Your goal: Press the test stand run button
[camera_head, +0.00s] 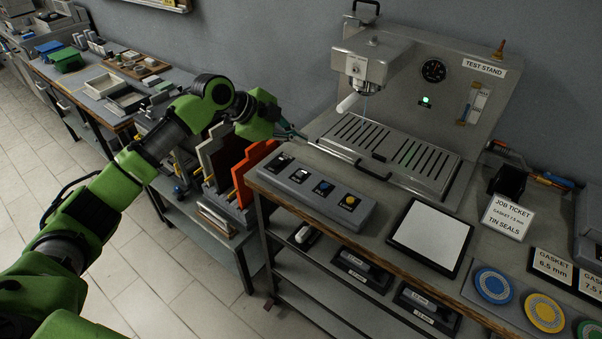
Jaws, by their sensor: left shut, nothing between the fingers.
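The test stand (424,97) is a grey machine with a sign, a round gauge (433,70), a lit green lamp (427,101) and a slotted drip tray (392,150). In front of it, on the bench's left part, lies a grey control panel (312,198) with a row of several controls. Two at the left have black and white tops, then come a blue button (323,187) and a yellow button (349,202). Their labels are too small to read. My left gripper (300,135) is shut and empty, above and behind the panel's left end, apart from the buttons. My right gripper is not in view.
A white pad in a black frame (432,235) lies right of the panel. A job ticket card (508,217) and gasket discs (493,285) are farther right. Orange and grey boards (252,165) stand upright left of the bench. Floor is free at lower left.

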